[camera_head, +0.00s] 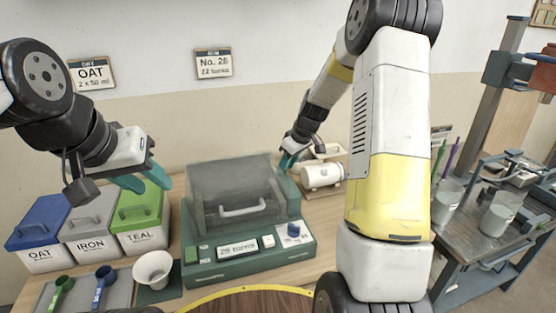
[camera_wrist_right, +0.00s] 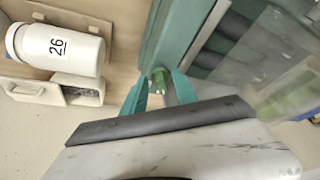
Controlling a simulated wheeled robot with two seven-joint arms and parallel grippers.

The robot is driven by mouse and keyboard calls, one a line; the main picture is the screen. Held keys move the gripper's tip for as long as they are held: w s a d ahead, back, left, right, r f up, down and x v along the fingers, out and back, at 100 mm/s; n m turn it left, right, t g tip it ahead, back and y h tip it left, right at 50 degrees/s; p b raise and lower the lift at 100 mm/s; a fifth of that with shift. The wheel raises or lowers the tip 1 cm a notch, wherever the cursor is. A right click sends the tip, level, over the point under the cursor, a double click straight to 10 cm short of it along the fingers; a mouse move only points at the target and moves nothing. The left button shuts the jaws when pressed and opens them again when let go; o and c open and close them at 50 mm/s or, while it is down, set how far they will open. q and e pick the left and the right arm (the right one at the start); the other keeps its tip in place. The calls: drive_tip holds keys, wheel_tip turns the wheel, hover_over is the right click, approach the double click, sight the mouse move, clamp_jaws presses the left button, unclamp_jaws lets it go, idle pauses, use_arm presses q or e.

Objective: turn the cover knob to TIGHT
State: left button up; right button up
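The green machine (camera_head: 250,262) stands on the bench under a clear cover (camera_head: 232,185) with a pale handle. The cover looks lowered. A small green cover knob (camera_wrist_right: 160,75) shows on the machine's side in the right wrist view; no TIGHT marking is readable. My right gripper (camera_wrist_right: 160,88) has its teal fingertips on either side of the knob, seemingly with small gaps. In the head view my right gripper (camera_head: 288,161) is at the machine's back right and hides the knob. My left gripper (camera_head: 146,180) is open and empty above the lidded buckets.
Buckets labelled OAT (camera_head: 40,255), IRON (camera_head: 90,243) and TEAL (camera_head: 142,240) stand left of the machine. The front panel has a "25 turns" display (camera_head: 237,249) and a blue dial (camera_head: 293,230).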

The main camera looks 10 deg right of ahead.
clamp_jaws()
drive_tip(key=shift+a+m, duration=0.1)
drive_tip(key=shift+m, duration=0.2)
drive_tip(key=shift+s+a+m+t+h, duration=0.15)
drive_tip(key=shift+m+t+h, duration=0.1)
drive_tip(key=shift+m, duration=0.35)
drive_tip(key=shift+s+a+m+t+h, duration=0.15)
drive_tip(key=shift+m+h, duration=0.1)
drive_tip(key=shift+m, duration=0.35)
drive_tip(key=shift+a+m+h, duration=0.1)
drive_tip(key=shift+m+h, duration=0.5)
drive_tip(key=shift+m, duration=0.9)
